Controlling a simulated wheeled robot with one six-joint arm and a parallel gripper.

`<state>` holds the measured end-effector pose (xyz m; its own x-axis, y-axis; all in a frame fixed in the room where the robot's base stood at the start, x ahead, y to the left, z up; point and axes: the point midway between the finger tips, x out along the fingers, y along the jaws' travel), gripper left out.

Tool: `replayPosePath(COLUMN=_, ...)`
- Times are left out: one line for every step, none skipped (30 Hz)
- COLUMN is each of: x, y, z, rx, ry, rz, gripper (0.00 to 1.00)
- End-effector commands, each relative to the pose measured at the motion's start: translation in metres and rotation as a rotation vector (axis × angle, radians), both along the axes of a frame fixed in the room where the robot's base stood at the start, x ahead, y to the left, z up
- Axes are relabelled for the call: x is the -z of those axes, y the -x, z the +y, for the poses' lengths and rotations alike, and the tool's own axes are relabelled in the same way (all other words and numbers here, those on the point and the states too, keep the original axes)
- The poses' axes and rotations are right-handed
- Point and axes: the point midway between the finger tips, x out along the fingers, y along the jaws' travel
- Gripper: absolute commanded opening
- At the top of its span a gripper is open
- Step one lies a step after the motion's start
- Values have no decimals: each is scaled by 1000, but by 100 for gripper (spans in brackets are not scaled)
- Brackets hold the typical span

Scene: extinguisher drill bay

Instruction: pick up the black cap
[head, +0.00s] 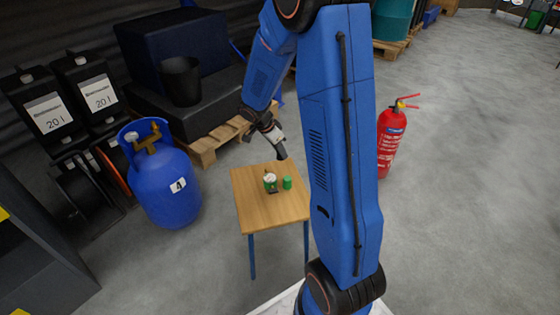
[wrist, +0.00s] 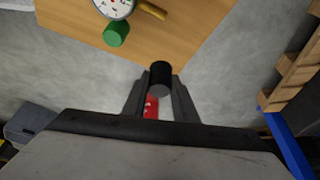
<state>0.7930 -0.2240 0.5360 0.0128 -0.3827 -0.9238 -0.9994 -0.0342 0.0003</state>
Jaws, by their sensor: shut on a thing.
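The black cap (wrist: 160,73) is a small dark cylinder between the two fingertips of my gripper (wrist: 160,85) in the wrist view. My gripper is shut on it and holds it in the air. In the wrist view the cap shows at a corner of the wooden table top, with floor behind it. In the head view my gripper (head: 281,152) hangs above the back edge of the small table (head: 255,215). The cap is hard to tell from the dark fingers there.
A green cap (head: 287,183) and a gauge (head: 270,178) with a white dial stand on the table. A red extinguisher (head: 390,140) stands on the floor to the right, a blue gas cylinder (head: 165,185) to the left. A pallet (head: 205,148) lies behind.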

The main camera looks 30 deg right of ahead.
Motion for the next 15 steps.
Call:
replayPosePath(x=-16, y=-1, z=0, rx=1, ry=0, rz=-8, gripper=2)
replayPosePath(x=-25, y=-1, z=0, rx=1, ry=1, rz=-7, gripper=2)
replayPosePath(x=-36, y=-1, z=0, rx=1, ry=0, rz=-7, gripper=2)
replayPosePath(x=-45, y=-1, z=0, rx=0, ry=0, rz=-7, gripper=2)
replayPosePath(x=-54, y=-1, z=0, rx=1, ry=0, rz=-7, gripper=2)
replayPosePath(x=-65, y=-1, z=0, rx=0, ry=0, rz=-7, gripper=2)
replayPosePath(x=-74, y=-1, z=0, rx=1, ry=0, rz=-6, gripper=2)
replayPosePath(x=-82, y=-1, z=0, rx=1, ry=0, rz=-7, gripper=2)
replayPosePath(x=-94, y=-1, z=0, rx=2, ry=0, rz=-6, gripper=2)
replayPosePath(x=-102, y=-1, z=0, rx=1, ry=0, rz=-6, gripper=2)
replayPosePath(x=-110, y=-1, z=0, rx=1, ry=0, rz=-6, gripper=2)
replayPosePath(x=-121, y=-1, z=0, rx=0, ry=0, rz=-7, gripper=2)
replayPosePath(x=-129, y=0, z=0, rx=0, ry=0, rz=-4, gripper=2)
replayPosePath(x=-136, y=-1, z=0, rx=1, ry=0, rz=-6, gripper=2)
replayPosePath(x=-146, y=-1, z=0, rx=1, ry=0, rz=-6, gripper=2)
